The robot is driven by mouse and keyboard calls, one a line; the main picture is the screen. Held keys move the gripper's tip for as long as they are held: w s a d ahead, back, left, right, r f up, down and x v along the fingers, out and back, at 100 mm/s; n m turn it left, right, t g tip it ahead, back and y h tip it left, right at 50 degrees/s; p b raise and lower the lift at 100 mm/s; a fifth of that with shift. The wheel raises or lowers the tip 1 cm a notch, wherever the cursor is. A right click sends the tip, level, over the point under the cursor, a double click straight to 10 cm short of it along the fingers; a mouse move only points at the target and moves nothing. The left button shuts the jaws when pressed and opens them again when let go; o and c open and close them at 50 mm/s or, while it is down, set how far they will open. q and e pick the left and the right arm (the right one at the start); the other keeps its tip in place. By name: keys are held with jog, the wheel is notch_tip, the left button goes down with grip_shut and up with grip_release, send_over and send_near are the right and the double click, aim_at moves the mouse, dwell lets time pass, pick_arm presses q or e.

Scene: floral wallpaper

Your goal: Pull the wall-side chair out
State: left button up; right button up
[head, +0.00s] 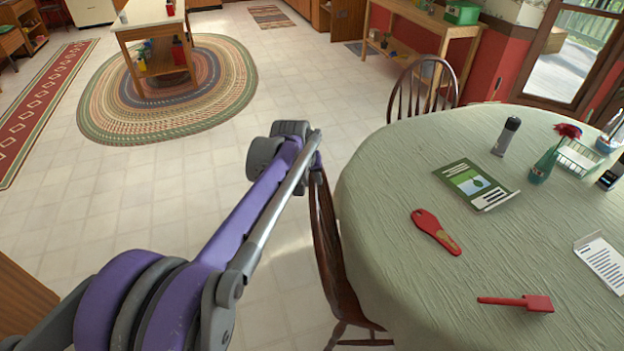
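Two dark wooden spindle-back chairs stand at the round table (390,170), which has a pale green cloth. The near chair (328,245) is at the table's left edge, seen almost edge-on, its seat partly under the cloth. The far chair (424,88) is at the table's back edge, nearer the red wall; only its curved back shows. My purple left arm reaches up from the bottom left. Its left gripper (317,165) is at the top of the near chair's back, mostly hidden by the wrist; contact and finger opening cannot be made out. My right gripper is out of view.
A booklet (475,184), red items (436,231), a dark bottle (506,136) and a flower vase (544,165) are on the table. A wooden side table (440,22) stands by the red wall. Open tiled floor (190,195) lies left of the near chair, with an oval rug (110,115) beyond.

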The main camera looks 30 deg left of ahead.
pick_arm(q)
grip_shut()
jog(key=shift+a, duration=0.1)
dwell(1.0)
jog(key=s+a, duration=0.7)
jog(key=a, duration=0.6)
jog(key=s+a+p, duration=0.1)
jog(key=s+a, duration=0.7)
jog(key=a, duration=0.5)
jog(key=o, duration=0.8)
grip_release()
jog(key=shift+c, duration=0.2)
